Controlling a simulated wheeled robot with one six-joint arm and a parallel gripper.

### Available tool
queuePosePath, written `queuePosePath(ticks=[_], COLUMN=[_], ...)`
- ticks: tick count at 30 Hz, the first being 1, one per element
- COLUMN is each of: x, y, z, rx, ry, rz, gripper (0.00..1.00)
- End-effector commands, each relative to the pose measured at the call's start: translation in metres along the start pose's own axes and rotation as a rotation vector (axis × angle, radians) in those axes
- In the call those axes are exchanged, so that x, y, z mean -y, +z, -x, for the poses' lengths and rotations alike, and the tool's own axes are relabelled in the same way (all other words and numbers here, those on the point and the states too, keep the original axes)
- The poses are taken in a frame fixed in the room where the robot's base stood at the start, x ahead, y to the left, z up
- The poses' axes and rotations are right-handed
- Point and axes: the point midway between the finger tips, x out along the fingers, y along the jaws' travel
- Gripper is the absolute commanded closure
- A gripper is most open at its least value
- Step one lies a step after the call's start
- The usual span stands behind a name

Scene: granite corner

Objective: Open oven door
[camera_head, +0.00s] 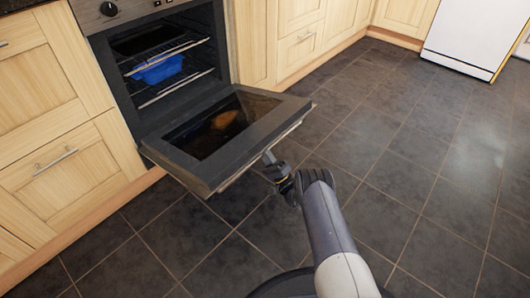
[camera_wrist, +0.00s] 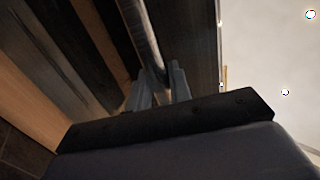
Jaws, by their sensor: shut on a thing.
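The oven (camera_head: 103,27) is built into the light wood cabinets at the upper left of the head view. Its door (camera_head: 183,170) is swung down and lies nearly flat, with its dark window facing up. Racks and a blue dish (camera_head: 158,69) show in the open cavity. My gripper (camera_head: 271,160) is at the door's outer edge, shut on the bar handle (camera_head: 262,153). In the wrist view the two fingers (camera_wrist: 162,88) sit either side of the metal handle bar (camera_wrist: 143,35).
Wooden drawers and cupboards (camera_head: 72,175) flank the oven. The dark tiled floor (camera_head: 400,130) is clear in front and to the right. A white appliance (camera_head: 470,38) stands at the upper right.

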Motion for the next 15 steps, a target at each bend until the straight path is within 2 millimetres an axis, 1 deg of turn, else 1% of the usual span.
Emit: queuePosePath(ticks=[1, 7, 8, 12, 15], x=[-0.004, -0.0038, -0.0037, -0.003, -0.0026], y=[0.0033, 0.0033, 0.0033, 0.0025, 0.0019], z=[-0.0041, -0.0045, -0.0045, -0.0035, -0.0027], rx=[0.007, 0.008, 0.008, 0.006, 0.004], ry=[0.01, 0.01, 0.01, 0.009, 0.008], rz=[-0.003, -0.003, -0.003, -0.003, -0.002], gripper=[1.0, 1.0, 0.79, 0.67, 0.61])
